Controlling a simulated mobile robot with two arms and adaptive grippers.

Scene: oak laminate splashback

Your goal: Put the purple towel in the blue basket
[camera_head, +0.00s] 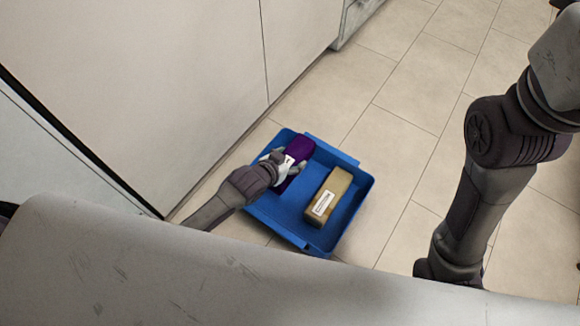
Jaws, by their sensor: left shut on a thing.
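The purple towel (299,149) is a dark purple folded bundle over the far left part of the blue basket. The blue basket (349,211) is a shallow open tray on the tiled floor. My left gripper (287,164) reaches in from the left and is shut on the purple towel, covering part of it. I cannot tell whether the towel touches the basket floor. My right arm comes down at the right, and its gripper is out of view.
A tan block with a white label (334,187) lies in the right part of the basket. Pale cabinet fronts (180,70) stand close on the left. The tiled floor (395,130) to the right of the basket is clear.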

